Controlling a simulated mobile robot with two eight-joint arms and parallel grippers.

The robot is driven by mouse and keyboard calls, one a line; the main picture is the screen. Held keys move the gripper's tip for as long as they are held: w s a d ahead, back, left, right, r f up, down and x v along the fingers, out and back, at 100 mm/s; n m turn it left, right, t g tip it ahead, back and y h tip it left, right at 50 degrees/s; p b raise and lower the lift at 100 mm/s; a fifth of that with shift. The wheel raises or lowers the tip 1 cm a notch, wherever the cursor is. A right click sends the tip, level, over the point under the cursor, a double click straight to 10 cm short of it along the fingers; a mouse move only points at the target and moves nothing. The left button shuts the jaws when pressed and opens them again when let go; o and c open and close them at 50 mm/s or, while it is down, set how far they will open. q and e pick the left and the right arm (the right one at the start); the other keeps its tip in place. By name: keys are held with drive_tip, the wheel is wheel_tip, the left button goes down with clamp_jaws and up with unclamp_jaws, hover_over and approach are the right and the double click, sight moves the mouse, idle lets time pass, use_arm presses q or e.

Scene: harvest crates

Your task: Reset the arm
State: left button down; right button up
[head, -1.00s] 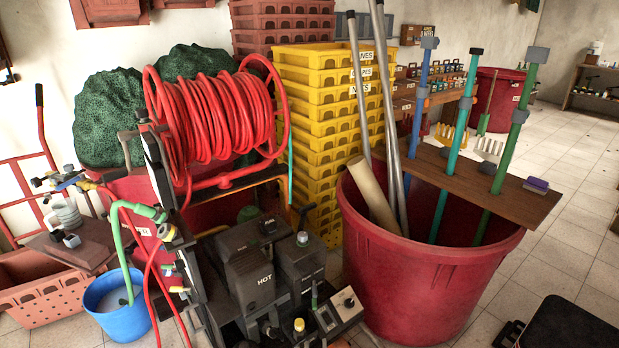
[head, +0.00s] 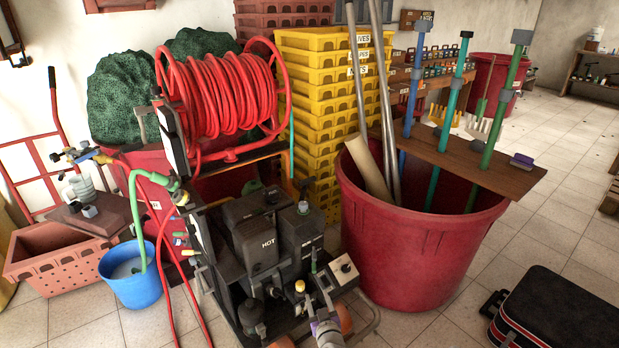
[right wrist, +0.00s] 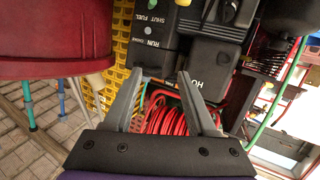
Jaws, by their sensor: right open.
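My right gripper (head: 322,300) shows at the bottom centre of the head view, in front of the dark machine (head: 262,240) marked HOT. In the right wrist view my right gripper (right wrist: 160,73) has its two grey fingers spread wide apart with nothing between them. Beyond the fingers lie the machine's dark boxes (right wrist: 205,66) and the red hose (right wrist: 168,118). My left gripper is in neither view.
A red bin (head: 420,245) holding poles stands right of the machine. Stacked yellow crates (head: 318,130) stand behind. A blue bucket (head: 135,285) and an orange crate (head: 45,262) are at left. A black case (head: 560,315) lies at lower right. Tiled floor is open at right.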

drive_tip(key=s+d+r+g, duration=0.3)
drive_tip(key=s+r, duration=0.4)
drive_tip(key=s, duration=0.1)
drive_tip(key=s+d+r+g, duration=0.3)
drive_tip(key=s+d+r, duration=0.1)
drive_tip(key=s+r, duration=0.4)
drive_tip(key=s+d+f+m+g+h, duration=0.1)
drive_tip(key=s+d+g, duration=0.15)
drive_tip(key=s, duration=0.65)
drive_tip(key=s+d+f+m+g+h, duration=0.1)
drive_tip(key=s+d, duration=0.2)
drive_tip(key=s, duration=0.6)
drive_tip(key=s+d+f+m+g+h, duration=0.1)
drive_tip(key=s+d+m+g, duration=0.1)
drive_tip(key=s, duration=0.7)
use_arm(q)
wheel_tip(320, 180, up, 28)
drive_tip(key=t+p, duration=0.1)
drive_tip(key=p, duration=2.3)
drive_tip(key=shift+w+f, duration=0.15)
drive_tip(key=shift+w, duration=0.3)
use_arm(e)
wheel_tip(320, 180, up, 28)
drive_tip(key=t, duration=0.1)
drive_tip(key=shift+w+d, duration=0.3)
drive_tip(key=shift+w, duration=0.1)
drive_tip(key=shift+t, duration=0.25)
